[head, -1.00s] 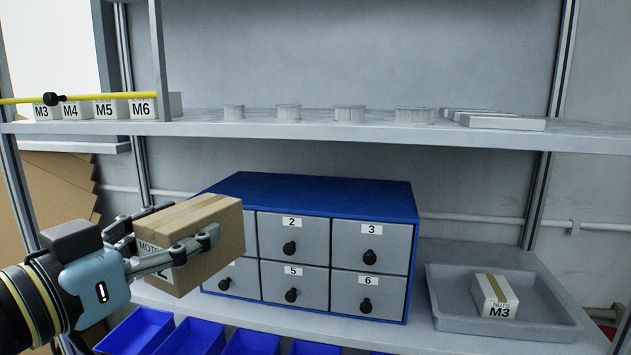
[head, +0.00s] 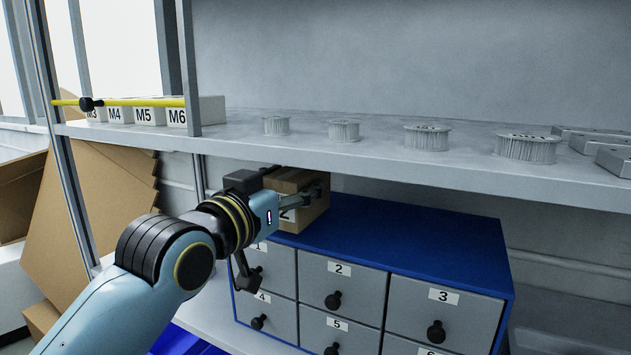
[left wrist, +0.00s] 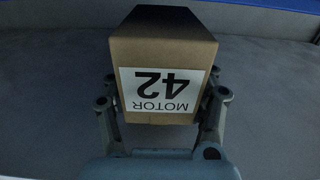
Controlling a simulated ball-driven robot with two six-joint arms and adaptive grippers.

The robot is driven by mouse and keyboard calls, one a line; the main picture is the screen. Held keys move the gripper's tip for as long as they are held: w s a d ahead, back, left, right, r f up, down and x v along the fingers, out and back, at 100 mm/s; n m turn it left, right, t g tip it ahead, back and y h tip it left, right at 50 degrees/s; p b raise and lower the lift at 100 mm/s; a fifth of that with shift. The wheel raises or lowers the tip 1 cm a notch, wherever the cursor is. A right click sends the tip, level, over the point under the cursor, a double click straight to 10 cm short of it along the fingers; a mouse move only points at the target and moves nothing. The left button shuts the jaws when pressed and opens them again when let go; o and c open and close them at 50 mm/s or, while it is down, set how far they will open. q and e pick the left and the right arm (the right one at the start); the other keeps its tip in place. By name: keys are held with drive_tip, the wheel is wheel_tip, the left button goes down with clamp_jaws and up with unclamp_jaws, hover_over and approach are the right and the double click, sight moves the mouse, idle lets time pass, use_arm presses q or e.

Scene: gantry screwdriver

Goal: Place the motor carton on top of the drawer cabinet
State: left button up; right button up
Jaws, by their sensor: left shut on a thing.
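The motor carton (head: 306,212) is a brown box with a white label. In the head view it is at the left end of the blue top of the drawer cabinet (head: 400,232), beneath the shelf above. I cannot tell whether its base touches the top. My left gripper (head: 300,196) is shut on the carton, with one finger along its near side. In the left wrist view the carton (left wrist: 160,50) sits between both fingers, its "MOTOR 42" label upside down. The arm hides part of the carton and the cabinet's left side. My right gripper is not in view.
The upper shelf (head: 380,160) runs close above the carton and holds several pale ribbed round parts (head: 428,137). Boxes M3 to M6 (head: 150,112) stand at its left behind a yellow bar (head: 140,102). The cabinet top is clear right of the carton.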

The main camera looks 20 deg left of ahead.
use_arm(q)
drive_tip(key=w, duration=0.3)
drive_tip(key=shift+w+r, duration=0.1)
drive_tip(key=shift+w+d+r, duration=0.1)
drive_tip(key=shift+w, duration=1.1)
drive_tip(key=shift+w+f, duration=0.4)
drive_tip(key=shift+f, duration=0.4)
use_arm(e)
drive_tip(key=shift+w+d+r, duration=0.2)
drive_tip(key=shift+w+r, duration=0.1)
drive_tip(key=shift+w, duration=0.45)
use_arm(q)
drive_tip(key=shift+f, duration=0.1)
drive_tip(key=o, duration=1.2)
drive_tip(key=shift+f, duration=0.2)
drive_tip(key=o, duration=0.5)
drive_tip(key=shift+c, duration=0.2)
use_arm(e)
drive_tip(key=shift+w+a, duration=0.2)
